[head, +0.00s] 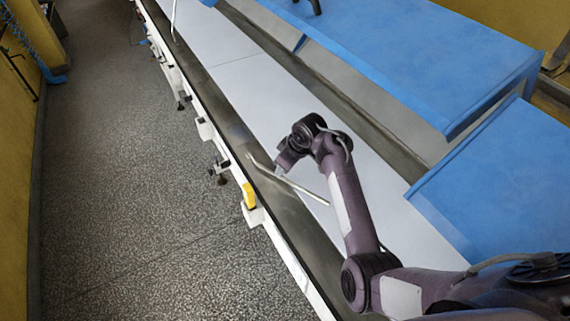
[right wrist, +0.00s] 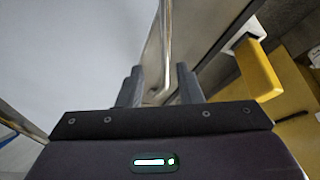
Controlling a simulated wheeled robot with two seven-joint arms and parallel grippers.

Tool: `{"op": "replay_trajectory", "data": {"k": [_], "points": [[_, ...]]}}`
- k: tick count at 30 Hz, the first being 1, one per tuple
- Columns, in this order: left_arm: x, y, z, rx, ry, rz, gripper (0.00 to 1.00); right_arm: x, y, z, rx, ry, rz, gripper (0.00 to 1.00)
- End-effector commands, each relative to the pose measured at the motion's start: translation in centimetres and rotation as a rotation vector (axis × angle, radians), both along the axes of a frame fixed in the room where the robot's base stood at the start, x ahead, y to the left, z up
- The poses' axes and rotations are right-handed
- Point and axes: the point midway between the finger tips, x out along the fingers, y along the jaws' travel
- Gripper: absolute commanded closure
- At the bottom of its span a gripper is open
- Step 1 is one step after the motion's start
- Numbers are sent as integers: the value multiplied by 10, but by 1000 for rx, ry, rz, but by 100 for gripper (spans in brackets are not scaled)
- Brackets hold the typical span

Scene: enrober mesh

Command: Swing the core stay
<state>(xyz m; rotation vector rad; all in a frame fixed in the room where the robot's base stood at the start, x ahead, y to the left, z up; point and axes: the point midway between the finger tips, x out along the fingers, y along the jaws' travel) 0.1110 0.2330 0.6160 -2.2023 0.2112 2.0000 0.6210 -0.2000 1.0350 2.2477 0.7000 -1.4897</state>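A thin silver rod, which I take to be the core stay (head: 306,191), slants over the near edge of the long pale conveyor in the head view. Its left end has a short bend. My right gripper (head: 280,171) is at the rod, near that bent end. In the right wrist view the rod (right wrist: 166,35) runs down between the two grey fingers of the right gripper (right wrist: 159,88). The fingers stand apart, with a gap beside the rod; whether either touches it cannot be told. My left gripper is not in view.
A yellow block (head: 249,195) sits on the conveyor's white side rail; it also shows in the right wrist view (right wrist: 261,72). A second thin rod (head: 173,17) stands farther along. Blue covers (head: 420,60) border the conveyor's right side. The speckled floor (head: 120,180) is clear.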

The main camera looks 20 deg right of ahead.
Motion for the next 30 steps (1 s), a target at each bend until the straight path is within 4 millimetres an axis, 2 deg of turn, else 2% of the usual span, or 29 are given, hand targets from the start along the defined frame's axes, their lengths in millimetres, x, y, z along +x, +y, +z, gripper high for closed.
{"op": "replay_trajectory", "data": {"k": [3,10,30], "points": [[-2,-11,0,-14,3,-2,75,0,0,0,0,0,0,70],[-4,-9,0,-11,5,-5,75,0,0,0,0,0,0,100],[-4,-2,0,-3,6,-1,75,0,0,0,0,0,0,100]]}}
